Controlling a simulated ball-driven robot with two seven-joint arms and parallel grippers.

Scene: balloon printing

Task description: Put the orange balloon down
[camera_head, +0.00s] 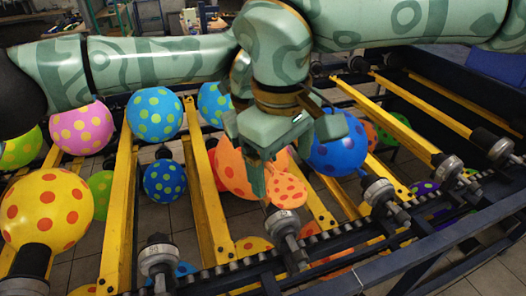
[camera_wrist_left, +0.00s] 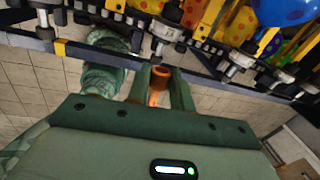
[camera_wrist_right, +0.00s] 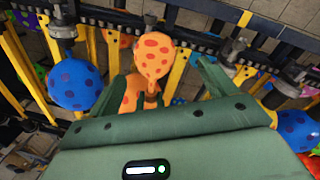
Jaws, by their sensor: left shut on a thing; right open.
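A small orange balloon with red spots (camera_head: 287,190) is in the middle of the head view, beside one finger of my right gripper. In the right wrist view the small orange balloon (camera_wrist_right: 155,55) shows between the spread fingers of my right gripper (camera_wrist_right: 155,65), which is open; its narrow brownish end points toward the palm. A larger orange balloon (camera_head: 235,165) is behind it. In the left wrist view my left gripper (camera_wrist_left: 160,80) is shut on a plain orange tube-shaped thing (camera_wrist_left: 158,90). I cannot tell whether that is part of a balloon.
A dark metal rail with nozzles (camera_head: 283,225) runs along the near side. Yellow beams (camera_head: 120,205) cross behind it. Blue (camera_head: 340,145), yellow (camera_head: 45,210) and pink (camera_head: 82,128) balloons stand around.

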